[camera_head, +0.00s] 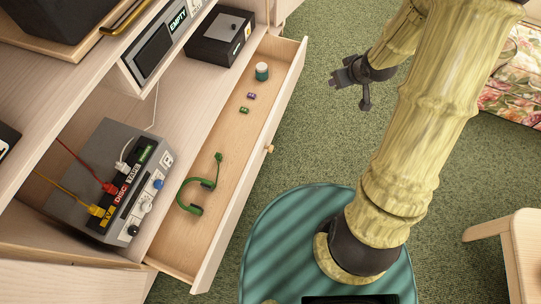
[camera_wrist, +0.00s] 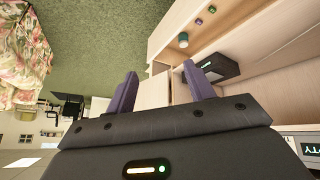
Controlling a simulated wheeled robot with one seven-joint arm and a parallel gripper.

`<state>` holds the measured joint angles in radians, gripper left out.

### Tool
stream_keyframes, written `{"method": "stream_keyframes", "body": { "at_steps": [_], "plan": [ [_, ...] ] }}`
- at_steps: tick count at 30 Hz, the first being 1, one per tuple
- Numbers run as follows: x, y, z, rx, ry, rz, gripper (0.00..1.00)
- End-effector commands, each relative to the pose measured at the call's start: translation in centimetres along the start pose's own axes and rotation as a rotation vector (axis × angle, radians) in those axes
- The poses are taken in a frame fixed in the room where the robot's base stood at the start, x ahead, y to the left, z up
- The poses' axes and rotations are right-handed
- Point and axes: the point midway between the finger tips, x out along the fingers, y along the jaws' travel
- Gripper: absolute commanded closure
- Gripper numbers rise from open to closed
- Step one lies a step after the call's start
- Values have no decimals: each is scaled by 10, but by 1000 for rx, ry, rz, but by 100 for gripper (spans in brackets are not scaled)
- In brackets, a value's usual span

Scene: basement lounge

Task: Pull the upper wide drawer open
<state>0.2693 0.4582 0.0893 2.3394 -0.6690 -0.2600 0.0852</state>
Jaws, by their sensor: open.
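The wide drawer (camera_head: 228,143) stands pulled out from the pale wood cabinet, with its inside showing. Its round wooden knob (camera_head: 269,148) is on the front panel. Inside lie a green headset (camera_head: 198,190), a white jar with a teal lid (camera_head: 262,71) and two small purple and green items (camera_head: 248,103). My gripper (camera_head: 335,80) is to the right of the drawer front, apart from it and from the knob. In the wrist view, its two purple fingers (camera_wrist: 160,85) are spread with nothing between them. The jar (camera_wrist: 183,40) shows beyond them.
A grey box with coloured cables (camera_head: 105,185) stands on the shelf behind the drawer, and a black box (camera_head: 220,38) is near its far end. A wooden stool (camera_head: 515,240) and a floral seat (camera_head: 515,80) are at right.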

Motion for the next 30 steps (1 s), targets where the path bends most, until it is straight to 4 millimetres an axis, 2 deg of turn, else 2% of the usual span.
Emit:
{"method": "stream_keyframes", "body": {
  "at_steps": [1,12,21,30],
  "plan": [
    [32,-2,14,-14,20,-18,47],
    [159,-17,58,-114,204,-186,47],
    [249,-42,105,-154,364,-363,47],
    [323,-70,162,-155,536,-563,47]
  ]
}}
